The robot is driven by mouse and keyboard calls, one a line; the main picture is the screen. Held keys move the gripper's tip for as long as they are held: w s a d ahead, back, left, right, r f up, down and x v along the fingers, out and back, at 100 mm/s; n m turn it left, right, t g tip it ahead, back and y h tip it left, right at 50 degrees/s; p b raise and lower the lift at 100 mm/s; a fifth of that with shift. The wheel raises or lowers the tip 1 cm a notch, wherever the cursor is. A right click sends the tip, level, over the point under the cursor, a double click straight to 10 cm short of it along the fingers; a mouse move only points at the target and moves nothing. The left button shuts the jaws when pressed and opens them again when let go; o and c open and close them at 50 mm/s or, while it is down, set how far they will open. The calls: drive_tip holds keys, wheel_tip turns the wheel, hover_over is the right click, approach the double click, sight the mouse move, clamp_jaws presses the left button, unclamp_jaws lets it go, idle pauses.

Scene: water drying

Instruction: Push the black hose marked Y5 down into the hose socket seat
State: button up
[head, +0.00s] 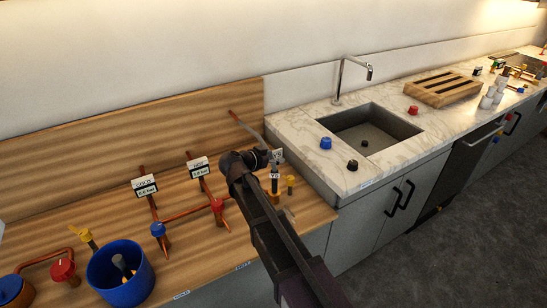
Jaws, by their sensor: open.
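The black hose marked Y5 (275,186) stands upright near the right end of the wooden counter, with a white Y5 label on it. A copper-coloured piece shows at its foot; I cannot tell whether this is the socket seat or how deep the hose sits. My arm reaches in from the bottom. My gripper (277,157) is just above the top of the hose, small and partly merged with the wrist. It is open; whether it touches the hose is unclear.
Copper pipes with a COLD gauge (145,187) and a HOT gauge (199,167) stand left of my arm. A blue bucket (121,275) is at front left. A marble counter with a sink (399,124) adjoins at right.

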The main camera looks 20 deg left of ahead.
drive_tip(key=shift+r+p, duration=0.5)
drive_tip(key=shift+r, duration=0.3)
idle(0.4)
drive_tip(key=s+d+f+n+g, duration=0.15)
drive_tip(key=d+f+g, duration=0.25)
drive_tip(key=d, duration=1)
drive_tip(key=s+d+f+g, duration=0.2)
drive_tip(key=d+f+g, duration=0.2)
drive_tip(key=d, duration=0.9)
drive_tip(key=s+d+f+n+g+y, duration=0.1)
drive_tip(key=s+d+g+y, duration=0.1)
drive_tip(key=s+d, duration=0.4)
drive_tip(key=s+d+f+n+g+y, duration=0.2)
drive_tip(key=s+d+y, duration=0.1)
drive_tip(key=s+d, duration=0.4)
drive_tip(key=shift+d+f+y, duration=0.25)
drive_tip(key=shift+d+y, duration=0.15)
drive_tip(key=shift+d, duration=1.25)
drive_tip(key=shift+n, duration=0.25)
